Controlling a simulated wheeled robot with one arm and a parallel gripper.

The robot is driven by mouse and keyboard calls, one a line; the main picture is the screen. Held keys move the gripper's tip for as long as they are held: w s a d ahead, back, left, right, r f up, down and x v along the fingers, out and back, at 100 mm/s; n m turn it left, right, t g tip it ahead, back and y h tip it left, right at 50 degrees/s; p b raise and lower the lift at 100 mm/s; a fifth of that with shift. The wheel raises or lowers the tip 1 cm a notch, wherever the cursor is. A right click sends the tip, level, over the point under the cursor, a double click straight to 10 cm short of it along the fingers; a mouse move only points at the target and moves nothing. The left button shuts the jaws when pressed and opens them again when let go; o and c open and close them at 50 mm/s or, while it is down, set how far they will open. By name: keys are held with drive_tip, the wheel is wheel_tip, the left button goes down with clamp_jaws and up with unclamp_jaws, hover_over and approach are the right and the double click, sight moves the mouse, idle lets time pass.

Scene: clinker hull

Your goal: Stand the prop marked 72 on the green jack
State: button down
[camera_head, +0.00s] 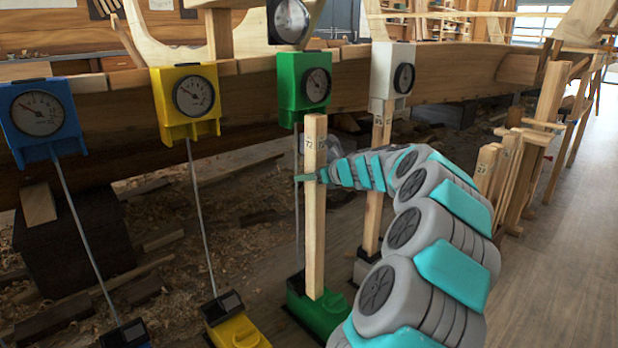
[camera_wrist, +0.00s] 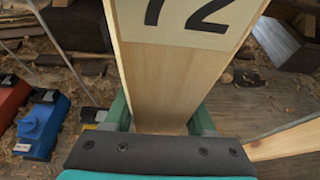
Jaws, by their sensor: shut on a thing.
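The prop marked 72 (camera_head: 315,235) is a pale, square wooden post, close to upright in the head view. Its black 72 label shows large in the wrist view, where the prop (camera_wrist: 168,75) fills the middle. My gripper (camera_head: 312,177) is shut on the prop's upper half; its green jaws (camera_wrist: 160,122) press on both sides. The green jack (camera_head: 322,312) is on the floor. The prop's lower end overlaps the jack in the picture; I cannot tell whether they touch. The prop hides part of the jack and of the green gauge's rod.
Blue (camera_head: 42,118), yellow (camera_head: 187,103), green (camera_head: 303,88) and white (camera_head: 391,75) gauges line the hull plank. Another prop (camera_head: 374,200) stands close to the right, at the white gauge. A yellow jack (camera_head: 237,331) is at left. Several more props (camera_head: 488,168) stand at right.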

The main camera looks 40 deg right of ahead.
drive_tip(key=w+p, duration=0.5)
drive_tip(key=w, duration=0.3)
drive_tip(key=shift+a+f, duration=0.25)
idle(0.6)
idle(0.6)
drive_tip(key=shift+p, duration=0.7)
drive_tip(key=shift+f, duration=0.35)
idle(0.7)
drive_tip(key=shift+w+p, duration=0.2)
drive_tip(key=shift+p, duration=0.25)
idle(1.4)
drive_tip(key=shift+c, duration=0.7)
unclamp_jaws()
